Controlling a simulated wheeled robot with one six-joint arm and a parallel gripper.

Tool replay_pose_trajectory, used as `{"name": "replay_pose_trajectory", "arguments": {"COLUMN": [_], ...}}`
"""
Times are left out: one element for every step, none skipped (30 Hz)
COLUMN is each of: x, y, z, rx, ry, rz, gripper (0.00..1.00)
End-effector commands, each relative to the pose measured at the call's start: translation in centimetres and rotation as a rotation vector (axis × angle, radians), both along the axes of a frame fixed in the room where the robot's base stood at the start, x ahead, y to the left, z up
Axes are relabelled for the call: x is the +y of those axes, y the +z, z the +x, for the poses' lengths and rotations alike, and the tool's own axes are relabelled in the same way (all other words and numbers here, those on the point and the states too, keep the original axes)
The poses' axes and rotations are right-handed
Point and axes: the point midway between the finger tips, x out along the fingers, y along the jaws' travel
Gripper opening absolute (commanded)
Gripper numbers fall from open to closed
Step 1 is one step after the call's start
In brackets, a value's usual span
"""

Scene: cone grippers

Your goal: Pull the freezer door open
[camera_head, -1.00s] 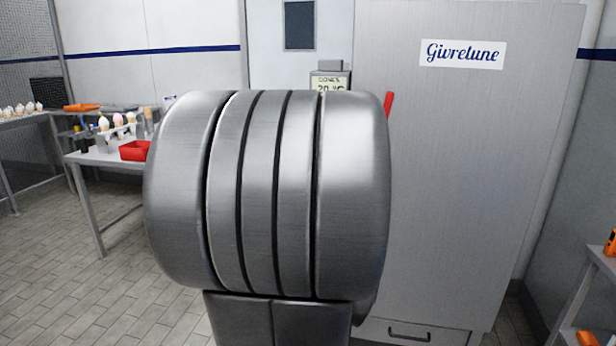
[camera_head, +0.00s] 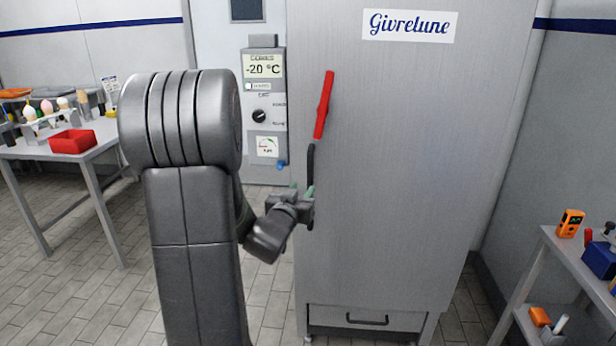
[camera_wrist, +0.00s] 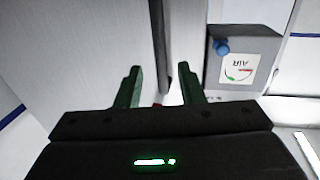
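The freezer door (camera_head: 400,160) is a tall grey panel with a "Givrelune" label, and it looks closed. A dark vertical handle (camera_head: 311,160) stands at its left edge, with a tilted red lever (camera_head: 324,105) above it. My gripper (camera_head: 302,190) is at the handle's lower part in the head view and hides some of it. In the wrist view, my gripper (camera_wrist: 160,77) has its two green fingers apart. A dark upright bar (camera_wrist: 160,50), seemingly the handle, lies between them with gaps on both sides. Whether a finger touches it cannot be told.
A control panel (camera_head: 264,100) reading -20 °C is left of the door. A drawer (camera_head: 366,319) sits below it. A table (camera_head: 95,150) with cones and a red tray (camera_head: 72,141) stands left; a shelf (camera_head: 545,240) stands right. Floor between is clear.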

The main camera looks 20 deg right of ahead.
Motion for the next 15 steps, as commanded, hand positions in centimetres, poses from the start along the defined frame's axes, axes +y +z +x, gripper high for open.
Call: {"name": "replay_pose_trajectory", "arguments": {"x": [-0.9,-1.3,-1.9,-2.3,-2.7,-3.2,-3.5,-3.9,-4.3,-4.5,-4.7,-5.0,-5.1,-5.3,-5.4], "y": [0.1,0.1,0.0,0.0,0.1,0.0,0.1,0.0,0.0,0.0,0.1,0.0,0.0,0.0,0.0], "z": [0.9,1.3,1.9,2.4,2.9,3.4,3.8,4.1,4.5,4.8,5.1,5.4,5.6,5.7,5.9], "rx": [0.001,0.001,0.001,0.001,0.0,0.001,0.001,0.001,0.001,0.001,-0.001,0.0,0.001,0.001,0.001], "ry": [-0.002,-0.002,-0.002,-0.002,-0.001,0.0,-0.001,-0.001,-0.001,-0.001,0.0,0.0,0.001,0.001,0.001], "rz": [-0.001,0.001,0.001,0.0,0.0,0.0,0.001,0.001,0.001,0.001,0.001,0.001,0.001,0.001,0.001], "gripper": [0.35,0.35,0.35,0.35,0.35,0.35,0.35,0.35,0.35,0.35,0.35,0.35,0.35,0.35,0.35]}}
